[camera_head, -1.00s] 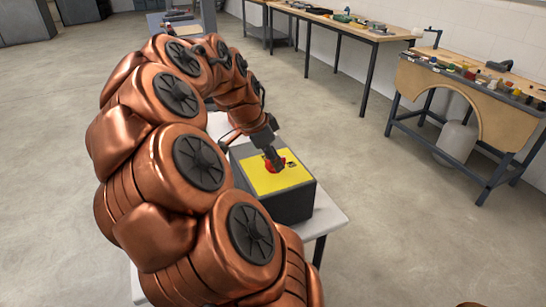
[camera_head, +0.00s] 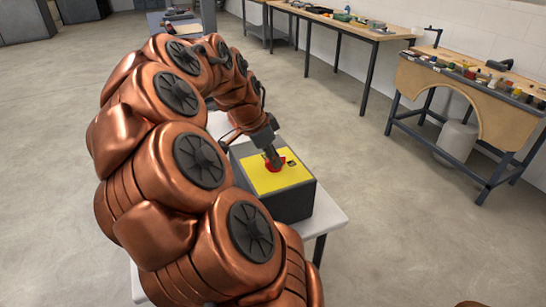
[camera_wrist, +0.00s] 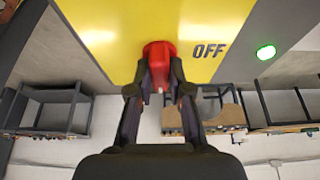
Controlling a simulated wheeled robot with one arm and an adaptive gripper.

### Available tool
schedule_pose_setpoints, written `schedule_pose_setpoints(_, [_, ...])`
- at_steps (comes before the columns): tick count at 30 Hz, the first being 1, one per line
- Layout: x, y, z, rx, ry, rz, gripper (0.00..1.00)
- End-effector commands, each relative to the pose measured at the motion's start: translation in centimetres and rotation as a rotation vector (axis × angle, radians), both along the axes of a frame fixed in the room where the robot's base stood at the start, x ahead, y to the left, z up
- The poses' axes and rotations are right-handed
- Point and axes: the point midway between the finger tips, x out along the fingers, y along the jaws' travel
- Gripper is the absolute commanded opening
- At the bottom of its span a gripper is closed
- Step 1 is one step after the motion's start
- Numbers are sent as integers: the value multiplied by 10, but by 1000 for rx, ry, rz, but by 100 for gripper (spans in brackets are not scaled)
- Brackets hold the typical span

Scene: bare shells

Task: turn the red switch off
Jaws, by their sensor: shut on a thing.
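The red switch (camera_wrist: 158,54) is a knob on a yellow panel (camera_wrist: 110,25), the top of a dark grey box (camera_head: 290,204). In the wrist view its knob sits between my two fingertips, and my gripper (camera_wrist: 158,88) is shut on it. The black word OFF (camera_wrist: 209,50) stands on the panel to the right of the knob. A green lamp (camera_wrist: 265,52) glows farther right. In the head view my gripper (camera_head: 273,161) reaches down onto the knob and hides part of it.
The box stands on a small light-topped table (camera_head: 327,217). A workbench (camera_head: 340,25) and a second bench with small items (camera_head: 470,82) stand along the right wall. The concrete floor between is clear. My copper-coloured arm covers much of the left.

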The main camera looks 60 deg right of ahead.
Motion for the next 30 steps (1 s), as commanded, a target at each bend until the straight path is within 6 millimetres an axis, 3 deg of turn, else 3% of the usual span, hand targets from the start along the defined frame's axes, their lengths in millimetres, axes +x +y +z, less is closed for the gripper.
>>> schedule_pose_setpoints(11, [0,1,-1,1,-1,132,0])
schedule_pose_setpoints(30, [-3,2,-1,2,-4,716,0])
